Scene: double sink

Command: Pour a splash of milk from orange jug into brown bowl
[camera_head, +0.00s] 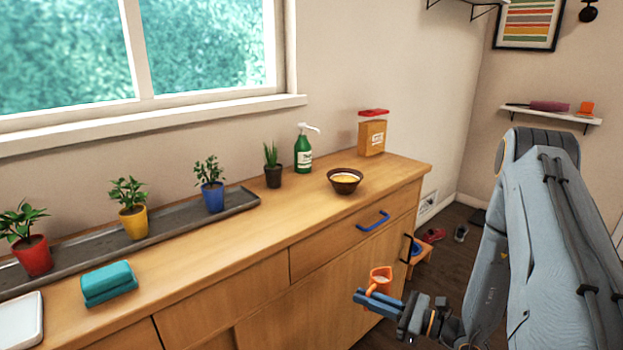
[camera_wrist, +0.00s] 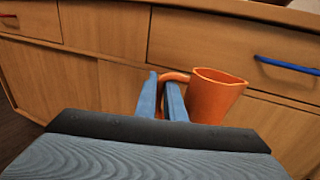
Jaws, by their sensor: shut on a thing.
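The orange jug (camera_head: 380,277) is held in front of the cabinet, below the counter top, and looks about upright. My gripper (camera_head: 376,297) is shut on its handle. In the wrist view the blue fingers (camera_wrist: 168,92) close on the handle, and the jug body (camera_wrist: 214,97) stands to their right. Something pale shows inside the jug in the head view. The brown bowl (camera_head: 345,187) sits on the counter near its right end, with yellowish contents. It lies up and to the left of the jug, well apart. A dark edge at the top right of the wrist view may be the bowl.
A green bottle (camera_head: 303,152), a brown box with a red lid (camera_head: 372,135) and a small dark-potted plant (camera_head: 273,168) stand around the bowl. A blue drawer handle (camera_head: 373,222) sticks out below it. The counter in front of the bowl is clear.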

